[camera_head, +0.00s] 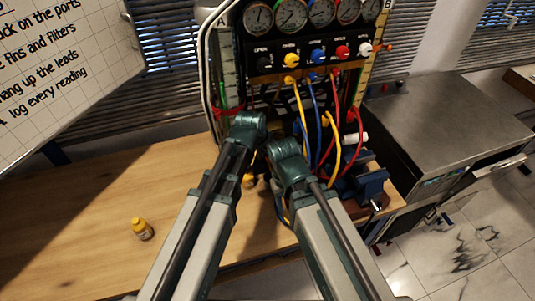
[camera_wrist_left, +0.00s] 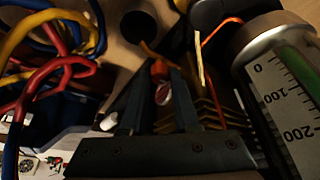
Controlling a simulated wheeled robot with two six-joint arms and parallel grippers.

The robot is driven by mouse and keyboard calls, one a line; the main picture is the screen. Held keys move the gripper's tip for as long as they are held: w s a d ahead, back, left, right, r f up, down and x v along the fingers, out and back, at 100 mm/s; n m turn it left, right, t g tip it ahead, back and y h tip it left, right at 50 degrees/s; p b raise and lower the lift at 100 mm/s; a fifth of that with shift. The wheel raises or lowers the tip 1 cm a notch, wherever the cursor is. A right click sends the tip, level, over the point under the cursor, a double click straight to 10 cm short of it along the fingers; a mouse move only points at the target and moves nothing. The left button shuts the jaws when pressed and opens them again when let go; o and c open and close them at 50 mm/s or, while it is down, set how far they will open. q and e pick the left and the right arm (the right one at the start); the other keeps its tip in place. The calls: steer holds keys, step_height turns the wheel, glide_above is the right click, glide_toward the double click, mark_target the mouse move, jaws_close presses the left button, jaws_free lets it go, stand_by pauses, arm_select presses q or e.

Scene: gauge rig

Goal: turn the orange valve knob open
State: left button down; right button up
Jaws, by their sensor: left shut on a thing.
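The orange valve knob (camera_wrist_left: 159,70) shows in the left wrist view, between the fingertips of my left gripper (camera_wrist_left: 157,82). The two dark fingers stand a little apart with the knob between them. In the head view my left gripper (camera_head: 248,125) is at the lower left of the gauge rig, and its wrist hides its fingertips and the knob. How far the knob is turned cannot be told. My right gripper (camera_head: 287,160) is just right of the left one, in front of the rig; its fingers are hidden behind its own wrist.
The gauge panel (camera_head: 318,56) has a row of coloured knobs, with yellow, blue and red hoses (camera_head: 333,130) looping close by on the right. A graduated cylinder (camera_wrist_left: 283,85) stands close to the left gripper. A blue vise (camera_head: 370,186) is at right.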

arm_select(q)
steer(key=shift+n, duration=0.6)
steer(key=c, duration=0.9)
jaws_free()
steer(key=p+v, duration=0.8)
steer(key=v, duration=0.1)
steer(key=p+v, duration=0.4)
steer(key=v, duration=0.1)
steer(key=shift+d+p, duration=0.3)
steer(key=shift+p, duration=0.1)
steer(key=shift+f, duration=0.1)
